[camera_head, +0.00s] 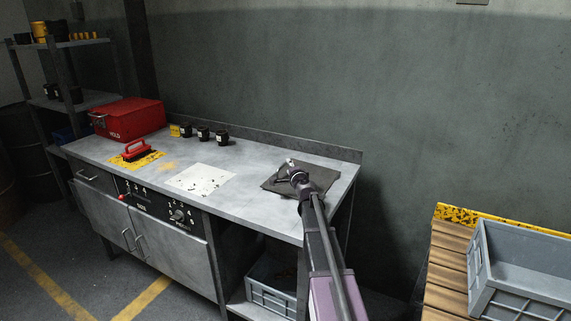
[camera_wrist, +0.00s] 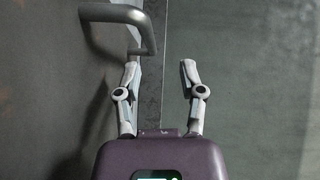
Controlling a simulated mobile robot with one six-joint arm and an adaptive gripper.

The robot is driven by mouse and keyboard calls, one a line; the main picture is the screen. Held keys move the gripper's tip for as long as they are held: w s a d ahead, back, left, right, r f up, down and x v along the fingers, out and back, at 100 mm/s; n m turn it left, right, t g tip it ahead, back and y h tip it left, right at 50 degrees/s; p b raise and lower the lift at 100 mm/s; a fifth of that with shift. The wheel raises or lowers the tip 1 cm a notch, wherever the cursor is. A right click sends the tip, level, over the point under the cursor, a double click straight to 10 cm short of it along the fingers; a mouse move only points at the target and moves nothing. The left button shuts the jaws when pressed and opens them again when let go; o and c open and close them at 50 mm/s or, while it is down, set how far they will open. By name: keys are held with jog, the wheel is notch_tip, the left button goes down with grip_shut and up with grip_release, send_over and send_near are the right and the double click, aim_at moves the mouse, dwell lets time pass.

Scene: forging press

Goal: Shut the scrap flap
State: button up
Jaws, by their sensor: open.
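The scrap flap appears to be the dark square plate (camera_head: 322,176) near the right end of the grey workbench top. In the head view, my arm and gripper (camera_head: 291,166) cover part of it, so I cannot tell how far it stands open. In the wrist view, a grey bent bar handle (camera_wrist: 148,32) reaches in from the top left over a dark surface (camera_wrist: 45,85). My gripper (camera_wrist: 160,72) is open with nothing between its fingers. The handle's bend is just beyond the left fingertip; I cannot tell whether they touch.
A grey crate (camera_head: 520,270) sits on a wooden pallet (camera_head: 445,265) at right. Another crate (camera_head: 270,297) is under the bench.

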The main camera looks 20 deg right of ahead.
jog(key=shift+w+d+f, duration=0.1)
jog(key=shift+w+d, duration=0.1)
jog(key=shift+w, duration=1.15)
jog(key=shift+w+d+f, duration=0.1)
jog(key=shift+w+d, duration=0.05)
jog(key=shift+w, duration=1.2)
